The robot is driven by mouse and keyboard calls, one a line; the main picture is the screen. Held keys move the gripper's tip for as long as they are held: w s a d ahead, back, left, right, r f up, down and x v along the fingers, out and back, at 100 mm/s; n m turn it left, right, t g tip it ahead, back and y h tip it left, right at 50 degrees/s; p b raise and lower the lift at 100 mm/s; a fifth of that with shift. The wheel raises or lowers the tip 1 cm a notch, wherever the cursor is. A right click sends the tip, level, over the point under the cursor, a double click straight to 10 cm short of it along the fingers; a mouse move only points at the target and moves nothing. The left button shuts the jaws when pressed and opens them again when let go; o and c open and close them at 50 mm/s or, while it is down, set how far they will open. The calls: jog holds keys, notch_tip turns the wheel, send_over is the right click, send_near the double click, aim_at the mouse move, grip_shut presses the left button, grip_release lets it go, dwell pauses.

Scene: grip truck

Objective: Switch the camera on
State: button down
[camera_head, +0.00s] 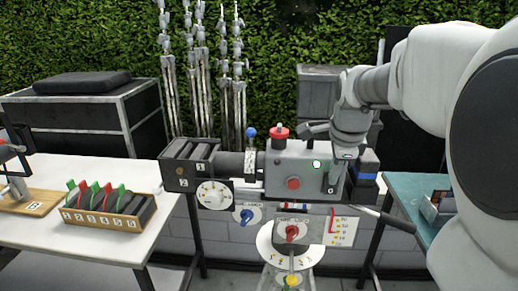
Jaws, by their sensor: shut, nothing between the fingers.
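The camera (262,174) stands in the middle on a tripod head, with a grey body, a dark lens barrel and a square hood pointing left. A red button (293,183) is on its near side. A small round light (316,164) on the same side glows pale green. A red knob (279,133) sits on top. My gripper (333,187) points down at the right end of the camera body, close to its near side. Its fingers are shut and empty. They are small here, and I cannot tell whether they touch the camera. My wrist hides part of the camera's rear.
A white table (90,172) at left holds a wooden rack (108,219) of red and green clips. Dials and a label plate (341,228) hang below the camera. A dark handle (386,217) sticks out right, near a teal table (400,186). Light stands are behind.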

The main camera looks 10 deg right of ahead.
jog(key=shift+r, duration=0.15)
jog(key=shift+r+p, duration=0.65)
jog(key=shift+p, duration=0.05)
jog(key=shift+s, duration=0.15)
